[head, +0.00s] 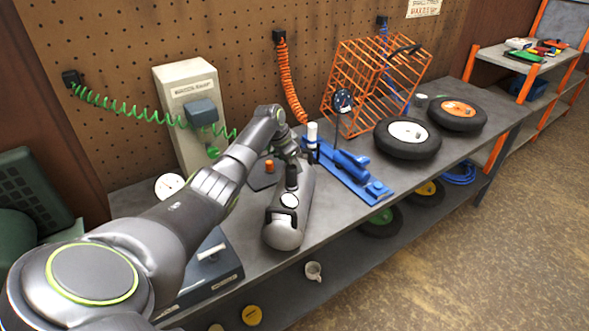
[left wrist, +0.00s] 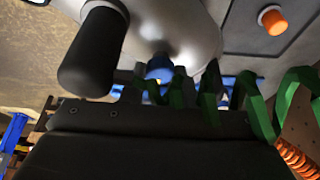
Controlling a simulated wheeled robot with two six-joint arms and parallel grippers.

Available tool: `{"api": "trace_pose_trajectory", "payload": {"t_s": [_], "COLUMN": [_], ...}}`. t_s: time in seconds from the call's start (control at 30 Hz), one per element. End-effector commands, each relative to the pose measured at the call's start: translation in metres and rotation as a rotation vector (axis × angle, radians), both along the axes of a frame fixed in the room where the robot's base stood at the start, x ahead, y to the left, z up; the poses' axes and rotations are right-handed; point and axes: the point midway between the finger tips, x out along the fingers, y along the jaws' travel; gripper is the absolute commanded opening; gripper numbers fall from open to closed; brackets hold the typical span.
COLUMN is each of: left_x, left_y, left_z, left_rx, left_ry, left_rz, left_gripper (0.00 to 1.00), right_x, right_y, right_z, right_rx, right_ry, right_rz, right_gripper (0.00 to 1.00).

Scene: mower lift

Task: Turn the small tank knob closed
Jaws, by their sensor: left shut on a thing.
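The grey tank (head: 285,228) lies on the workbench, with a black upright grip (head: 292,178) and a round gauge (head: 289,200) on top. My left gripper (head: 292,157) reaches down to the tank's far end. In the left wrist view the tank (left wrist: 165,25) fills the top, with its black grip (left wrist: 95,50) at left. A small blue knob (left wrist: 160,66) projects from the tank at the jaws of my left gripper (left wrist: 172,84), which is shut on it. The jaws partly hide the knob. Its turn angle cannot be told. My right gripper is not in view.
A coiled green hose (head: 130,112) runs from the wall behind my arm; green coils (left wrist: 265,105) show close to the jaws. A blue tool (head: 350,172) lies right of the tank. Wheels (head: 407,138) and an orange wire cage (head: 372,82) stand farther right.

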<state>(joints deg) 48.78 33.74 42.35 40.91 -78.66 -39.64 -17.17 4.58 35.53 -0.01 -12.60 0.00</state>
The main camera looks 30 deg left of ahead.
Motion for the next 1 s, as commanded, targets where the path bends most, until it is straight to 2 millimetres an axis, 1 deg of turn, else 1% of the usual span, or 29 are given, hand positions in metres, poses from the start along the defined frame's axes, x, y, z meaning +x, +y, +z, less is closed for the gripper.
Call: {"api": "trace_pose_trajectory", "payload": {"t_s": [0.03, 0.3, 0.5, 0.7, 1.0], "left_x": [0.002, 0.003, 0.004, 0.004, 0.004], "left_y": [0.002, 0.003, 0.003, 0.004, 0.004], "left_z": [-0.004, -0.004, -0.004, -0.001, 0.001], "left_rx": [0.002, 0.002, 0.001, 0.002, 0.003], "left_ry": [-0.005, -0.007, -0.006, -0.005, -0.003], "left_rz": [-0.043, -0.28, -0.411, -0.494, -0.543], "left_gripper": [0.05, 0.05, 0.05, 0.05, 0.05], "right_x": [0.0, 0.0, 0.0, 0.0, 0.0], "right_y": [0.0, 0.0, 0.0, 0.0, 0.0], "right_z": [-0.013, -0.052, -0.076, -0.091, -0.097], "right_rx": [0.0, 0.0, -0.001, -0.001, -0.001], "right_ry": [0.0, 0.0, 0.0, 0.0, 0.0], "right_rz": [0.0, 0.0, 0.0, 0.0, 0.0], "right_gripper": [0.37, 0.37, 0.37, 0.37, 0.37]}}
